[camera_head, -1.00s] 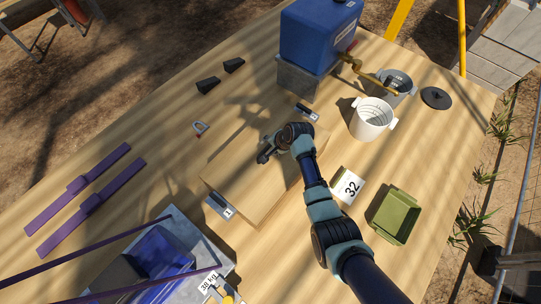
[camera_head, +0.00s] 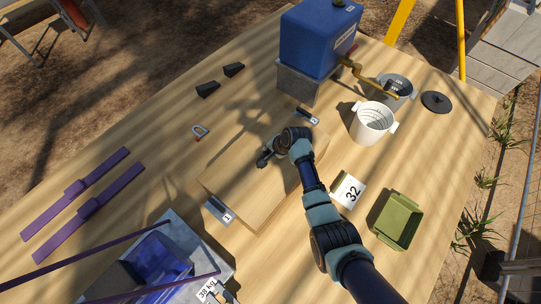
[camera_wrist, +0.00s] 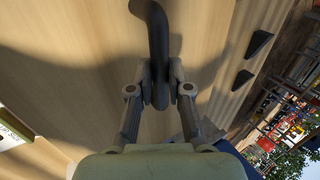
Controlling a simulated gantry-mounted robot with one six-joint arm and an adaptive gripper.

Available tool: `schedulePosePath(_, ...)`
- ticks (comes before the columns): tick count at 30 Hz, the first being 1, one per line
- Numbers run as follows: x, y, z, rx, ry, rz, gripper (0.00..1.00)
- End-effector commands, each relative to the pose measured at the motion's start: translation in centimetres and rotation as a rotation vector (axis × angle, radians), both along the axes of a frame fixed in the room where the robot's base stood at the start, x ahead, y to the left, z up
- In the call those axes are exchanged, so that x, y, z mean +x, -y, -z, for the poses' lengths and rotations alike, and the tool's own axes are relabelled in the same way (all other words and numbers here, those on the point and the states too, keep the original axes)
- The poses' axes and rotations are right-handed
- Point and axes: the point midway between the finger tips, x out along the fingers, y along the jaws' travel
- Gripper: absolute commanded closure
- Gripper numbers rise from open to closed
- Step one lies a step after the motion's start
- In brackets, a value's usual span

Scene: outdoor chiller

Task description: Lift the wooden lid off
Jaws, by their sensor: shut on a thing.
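The wooden lid (camera_head: 240,190) is a pale, flat panel near the middle of the table. Its grain closely matches the tabletop, so whether any gap lies under it cannot be told. My gripper (camera_head: 264,159) is above the lid's middle. In the wrist view my gripper (camera_wrist: 160,82) is shut on a dark curved handle (camera_wrist: 157,25) that stands up from the pale wood. My arm hides part of the lid's right side.
Latches marked 1 (camera_head: 218,211) and 2 (camera_head: 307,115) lie at the lid's two ends. A shackle (camera_head: 200,132), black wedges (camera_head: 208,89), number card 32 (camera_head: 348,191), white pot (camera_head: 372,122), green tray (camera_head: 398,222) and blue tank (camera_head: 315,40) stand around.

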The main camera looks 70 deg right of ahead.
Motion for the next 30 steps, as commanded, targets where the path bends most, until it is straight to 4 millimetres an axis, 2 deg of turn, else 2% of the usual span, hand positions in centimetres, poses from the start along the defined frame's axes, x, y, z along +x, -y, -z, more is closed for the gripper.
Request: schedulePosePath(30, 0.1, 0.1, -1.4, -0.002, 0.002, 0.000, 1.00)
